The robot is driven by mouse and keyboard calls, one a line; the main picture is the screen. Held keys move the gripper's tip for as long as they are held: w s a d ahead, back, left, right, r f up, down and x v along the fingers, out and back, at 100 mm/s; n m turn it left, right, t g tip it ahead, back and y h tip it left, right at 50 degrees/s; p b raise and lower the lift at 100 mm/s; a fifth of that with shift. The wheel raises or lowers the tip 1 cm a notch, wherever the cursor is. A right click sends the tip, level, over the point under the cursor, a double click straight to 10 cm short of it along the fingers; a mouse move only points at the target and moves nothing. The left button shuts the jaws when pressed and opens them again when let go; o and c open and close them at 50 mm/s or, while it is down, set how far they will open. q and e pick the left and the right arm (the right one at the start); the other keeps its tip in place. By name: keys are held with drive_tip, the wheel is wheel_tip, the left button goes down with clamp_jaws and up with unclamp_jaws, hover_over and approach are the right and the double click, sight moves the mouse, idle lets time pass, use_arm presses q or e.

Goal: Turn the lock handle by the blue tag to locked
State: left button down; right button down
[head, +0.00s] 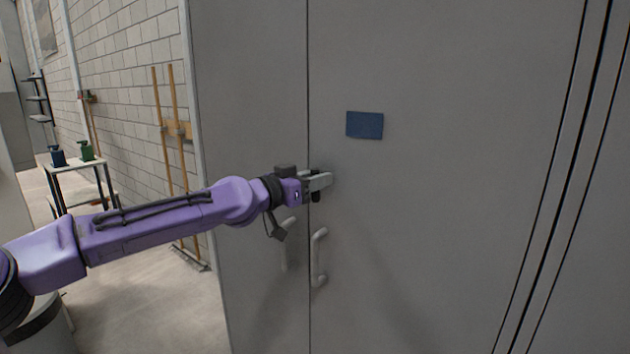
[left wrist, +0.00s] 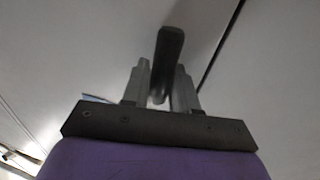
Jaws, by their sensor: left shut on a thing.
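The blue tag (head: 364,125) is a flat rectangle on the right door of a grey cabinet, above and right of my left gripper (head: 319,183). A thin blue edge also shows at the left in the left wrist view (left wrist: 95,98). The lock handle (left wrist: 170,50) is a dark bar between the two fingers of my left gripper (left wrist: 161,82). The gripper is shut on the handle, near the door seam. In the head view the gripper mostly hides the handle, and its exact angle is hard to tell. My right gripper is not in view.
Two pale pull handles (head: 319,258) sit on either side of the door seam, below my gripper. At the left, a small table (head: 80,165) holds a blue and a green bottle. Floor between is clear.

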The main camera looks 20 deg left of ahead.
use_arm(q)
drive_tip(key=n+b, duration=0.4)
drive_tip(key=shift+w+a+f+t+b, duration=0.15)
drive_tip(key=shift+a+f+t+b, duration=0.15)
drive_tip(key=shift+f+t, duration=0.1)
drive_tip(key=n+t+b, duration=0.1)
drive_tip(key=n+b, duration=0.2)
drive_tip(key=n, duration=0.2)
drive_tip(key=shift+a, duration=0.2)
drive_tip(key=shift+w+a+f+n+t+y+b, duration=0.1)
drive_tip(key=shift+f+n+t+y+b, duration=0.2)
drive_tip(key=shift+n+b, duration=1)
drive_tip(key=shift+s+f+n+t+y+b, duration=0.1)
drive_tip(key=shift+n+t+y+b, duration=0.3)
drive_tip(key=shift+n, duration=1.9)
drive_tip(key=shift+w+a+f+n+t+y+b, duration=0.15)
drive_tip(key=shift+n+y+b, duration=0.35)
drive_tip(key=shift+n, duration=1.3)
drive_tip(key=shift+d, duration=0.15)
drive_tip(key=c, duration=1)
unclamp_jaws()
drive_tip(key=shift+o, duration=0.2)
